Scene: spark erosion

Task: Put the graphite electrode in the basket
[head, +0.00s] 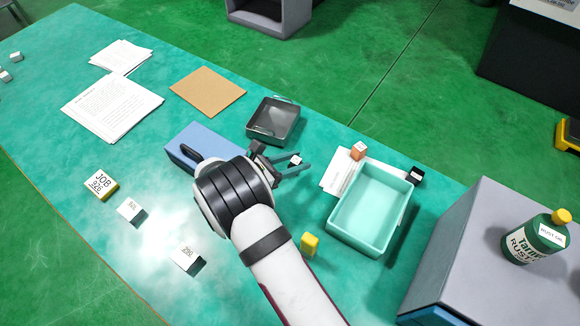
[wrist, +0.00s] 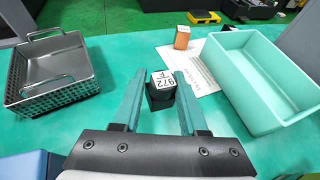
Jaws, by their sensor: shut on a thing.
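The graphite electrode, a dark block with a white label reading 972 (wrist: 161,90), is between the fingertips of my gripper (wrist: 160,85). In the head view the electrode (head: 296,161) shows as a small white-topped block at the end of my gripper (head: 288,165). My gripper is shut on it. The basket is a grey metal box with perforated walls and wire handles (wrist: 52,98), left of my gripper in the wrist view. In the head view the basket (head: 272,135) stands just beyond my gripper. Its visible inside looks empty.
A mint-green tray (head: 357,241) stands right of my gripper, beside a paper sheet (wrist: 199,74) with a copper-coloured block (wrist: 182,38). A black block (head: 416,176) is by the tray's far corner. A blue box (head: 185,150) lies left of my gripper; a yellow block (head: 310,244) is nearer.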

